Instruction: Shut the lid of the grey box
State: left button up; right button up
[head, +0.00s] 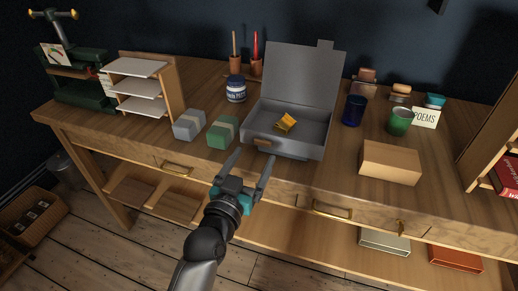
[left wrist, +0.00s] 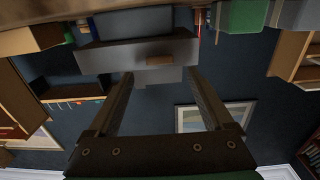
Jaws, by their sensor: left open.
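The grey box (head: 257,133) stands on the wooden desk with its lid (head: 302,82) raised upright at the back. A small yellow-orange item (head: 286,122) lies inside it. A brown handle or latch (head: 263,142) is on the box front. My left gripper (head: 250,163) is open and empty, just in front of the box near the desk's front edge, apart from it. In the left wrist view, which looks upside down, the box front (left wrist: 135,55) shows beyond the open fingers (left wrist: 160,85). My right gripper is not in view.
A grey block (head: 188,125) and a green block (head: 222,132) stand left of the box. A cardboard-coloured box (head: 390,163), a blue cup (head: 354,111) and a green cup (head: 401,122) stand to the right. A jar (head: 236,89) is behind left.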

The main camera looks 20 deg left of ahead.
aim_at(262, 143)
pick_arm(q)
jog(key=w, duration=0.3)
jog(key=shift+w+d, duration=0.1)
jog(key=shift+w, duration=0.1)
jog(key=shift+w+b, duration=0.3)
jog(key=shift+w, duration=0.35)
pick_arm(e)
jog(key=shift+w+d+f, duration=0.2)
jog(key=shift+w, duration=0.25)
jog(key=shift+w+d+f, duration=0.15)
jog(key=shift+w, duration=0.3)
pick_arm(q)
jog(key=c, duration=0.7)
grip_shut()
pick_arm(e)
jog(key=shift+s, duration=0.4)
